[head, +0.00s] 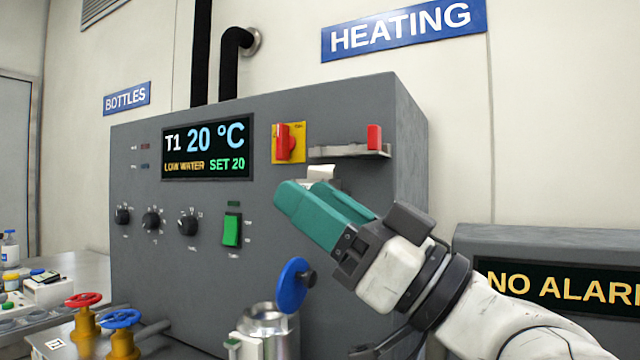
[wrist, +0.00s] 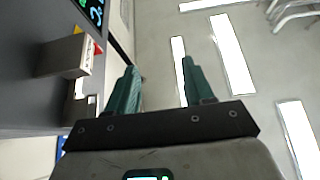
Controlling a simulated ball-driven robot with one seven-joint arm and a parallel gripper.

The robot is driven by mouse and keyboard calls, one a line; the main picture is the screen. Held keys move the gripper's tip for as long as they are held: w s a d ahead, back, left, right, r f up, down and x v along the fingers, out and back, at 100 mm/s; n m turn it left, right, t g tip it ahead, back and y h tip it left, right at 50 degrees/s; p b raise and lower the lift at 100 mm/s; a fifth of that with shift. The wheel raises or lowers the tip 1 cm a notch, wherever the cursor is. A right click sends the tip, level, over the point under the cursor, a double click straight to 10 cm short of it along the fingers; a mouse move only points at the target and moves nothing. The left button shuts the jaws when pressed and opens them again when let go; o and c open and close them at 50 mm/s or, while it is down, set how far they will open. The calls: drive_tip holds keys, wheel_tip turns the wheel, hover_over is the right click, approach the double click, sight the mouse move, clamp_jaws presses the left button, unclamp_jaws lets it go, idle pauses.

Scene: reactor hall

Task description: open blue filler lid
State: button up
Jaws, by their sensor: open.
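The blue filler lid (head: 292,285) stands tipped up on edge beside the mouth of the metal filler (head: 265,325), low at the front of the grey heating cabinet (head: 345,290). The filler's mouth looks uncovered. My gripper (head: 290,202) is above the lid, in front of the cabinet, apart from the lid. In the wrist view its two teal fingers (wrist: 160,75) are spread with nothing between them. The lid and filler are not in the wrist view.
A red valve wheel (head: 83,299) and a blue valve wheel (head: 119,318) stand left of the filler. A small shelf (head: 345,152) with a red piece juts from the cabinet above my gripper. A "NO ALARM" display box (head: 470,240) is at right.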

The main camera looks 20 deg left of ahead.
drive_tip(key=shift+s+d+r, duration=0.3)
drive_tip(key=shift+s+r, duration=0.05)
drive_tip(key=shift+s, duration=0.35)
drive_tip(key=shift+s+d+r, duration=0.3)
drive_tip(key=shift+s, duration=0.35)
drive_tip(key=shift+r, duration=0.1)
